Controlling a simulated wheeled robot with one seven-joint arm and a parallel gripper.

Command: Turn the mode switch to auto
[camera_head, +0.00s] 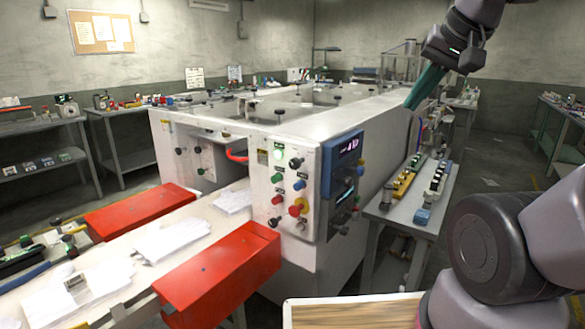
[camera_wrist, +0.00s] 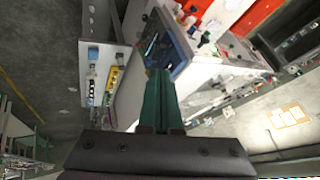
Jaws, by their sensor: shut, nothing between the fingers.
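The control panel (camera_head: 290,185) is on the near end of the big white machine (camera_head: 300,120). It carries several coloured buttons and black knobs. A black knob (camera_head: 296,163) sits at its upper right; I cannot read which one is the mode switch. A blue-framed display unit (camera_head: 342,180) stands right of the panel and also shows in the wrist view (camera_wrist: 178,52). My gripper (camera_head: 410,105) has green fingers, shut and empty, pointing down-left. It is in the air right of the machine, apart from the panel. In the wrist view its fingertips (camera_wrist: 160,72) overlap the display.
Red covers (camera_head: 225,275) flank the conveyor with white gloves (camera_head: 175,240) at the left. A grey side table (camera_head: 400,210) with small parts stands right of the machine. A wooden-topped surface (camera_head: 350,313) is at the bottom. Floor at the right is free.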

